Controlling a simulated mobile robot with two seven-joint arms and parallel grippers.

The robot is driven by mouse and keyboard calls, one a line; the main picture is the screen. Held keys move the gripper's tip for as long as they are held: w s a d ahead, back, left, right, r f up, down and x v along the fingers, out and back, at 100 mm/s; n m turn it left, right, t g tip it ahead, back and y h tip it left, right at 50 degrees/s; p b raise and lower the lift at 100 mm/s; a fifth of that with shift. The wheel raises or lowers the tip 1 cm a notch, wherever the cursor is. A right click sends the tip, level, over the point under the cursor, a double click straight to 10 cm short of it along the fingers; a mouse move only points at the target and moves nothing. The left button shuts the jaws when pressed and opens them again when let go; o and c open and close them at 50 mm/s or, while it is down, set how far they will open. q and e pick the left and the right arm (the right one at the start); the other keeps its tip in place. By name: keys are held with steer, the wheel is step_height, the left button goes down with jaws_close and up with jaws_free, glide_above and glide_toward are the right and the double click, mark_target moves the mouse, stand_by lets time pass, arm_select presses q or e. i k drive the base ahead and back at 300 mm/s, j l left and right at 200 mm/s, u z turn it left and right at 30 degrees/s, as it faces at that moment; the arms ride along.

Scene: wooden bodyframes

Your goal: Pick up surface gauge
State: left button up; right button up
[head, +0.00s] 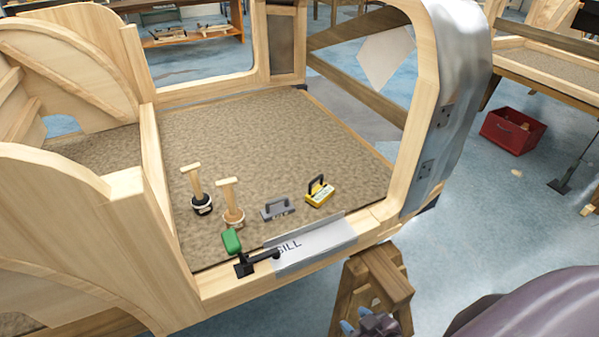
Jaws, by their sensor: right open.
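On the brown mat (270,125) inside the wooden bodyframe stand several small tools near the sill. One is a grey block with a handle (277,210), beside a yellow block with a dark handle (320,193). I cannot tell for certain which is the surface gauge. My right gripper (356,318) shows partly at the bottom edge, open, in front of the sill and apart from the tools. My left gripper is out of view.
A black clamp with a green end (231,242) sits on the sill (225,293), beside a label reading "SILL" (315,245). The metal-clad post (450,110) rises right of the opening. A wooden trestle (375,275) stands below. A red box (512,131) lies on the floor.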

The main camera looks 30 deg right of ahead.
mark_target(316, 197)
steer(key=z, duration=0.95)
